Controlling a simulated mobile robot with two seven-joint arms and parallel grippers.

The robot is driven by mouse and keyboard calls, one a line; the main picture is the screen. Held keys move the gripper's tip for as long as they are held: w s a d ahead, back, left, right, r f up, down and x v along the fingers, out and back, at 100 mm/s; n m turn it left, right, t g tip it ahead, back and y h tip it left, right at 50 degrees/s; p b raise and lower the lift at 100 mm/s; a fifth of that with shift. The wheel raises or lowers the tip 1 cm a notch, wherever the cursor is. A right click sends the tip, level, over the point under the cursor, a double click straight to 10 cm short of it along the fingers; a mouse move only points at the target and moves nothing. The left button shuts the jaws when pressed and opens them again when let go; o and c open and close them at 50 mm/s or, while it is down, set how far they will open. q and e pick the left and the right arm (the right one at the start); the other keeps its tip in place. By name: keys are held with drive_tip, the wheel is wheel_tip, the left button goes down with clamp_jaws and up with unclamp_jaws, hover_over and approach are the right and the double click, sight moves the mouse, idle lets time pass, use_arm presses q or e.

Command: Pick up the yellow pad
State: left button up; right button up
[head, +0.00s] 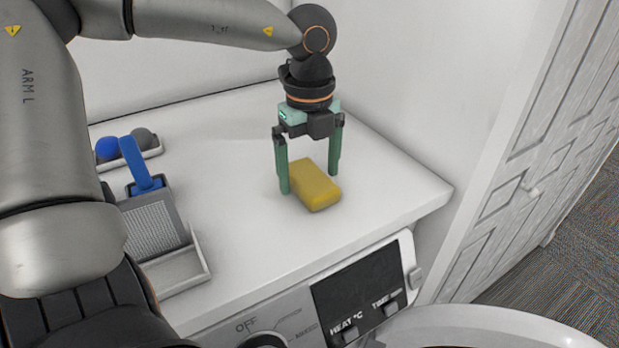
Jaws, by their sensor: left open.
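The yellow pad (316,186) is a small block lying flat on the white top of the machine, near its right front part. My left gripper (310,184) points down over the pad, with its two green fingers open. One finger stands at the pad's left and the other is behind it to the right. I cannot tell whether either finger touches the pad. The right gripper is not in view.
A white tray (205,262) with a grey ribbed piece and a blue-handled tool (140,165) stands at the left. Behind it is a small tray with blue and grey balls (107,147). A wall and a panelled door (540,170) bound the right side. The white top (225,130) is otherwise clear.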

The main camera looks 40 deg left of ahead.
sight(310, 176)
use_arm(q)
drive_tip(key=c, duration=1.3)
drive_tip(key=shift+r, duration=4.95)
